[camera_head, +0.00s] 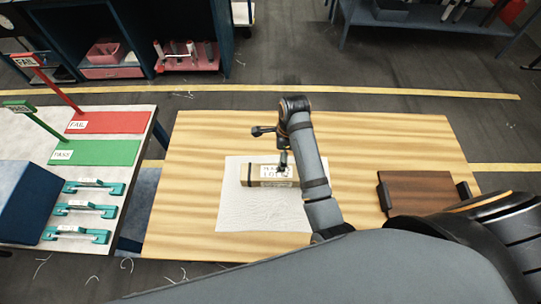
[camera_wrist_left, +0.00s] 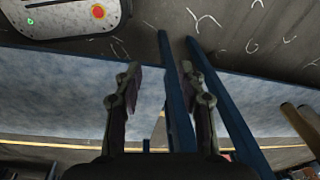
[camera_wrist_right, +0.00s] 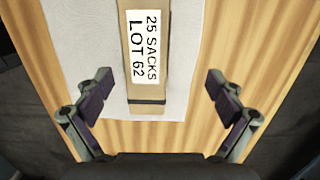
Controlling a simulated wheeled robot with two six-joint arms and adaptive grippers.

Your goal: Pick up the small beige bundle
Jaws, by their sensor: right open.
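The small beige bundle (camera_head: 259,182) lies on a white sheet (camera_head: 236,214) on the wooden table. In the right wrist view the bundle (camera_wrist_right: 150,94) has a white label reading "25 SACKS LOT 62" and a dark band near its end. My right gripper (camera_head: 273,147) is over the table at the bundle, its arm hiding part of the bundle's right side. In the right wrist view the right gripper (camera_wrist_right: 160,92) is open, with its fingers apart on either side of the bundle and not touching it. My left gripper (camera_wrist_left: 159,82) is open and empty, away from the bundle.
The wooden table's (camera_head: 190,150) left part is clear.

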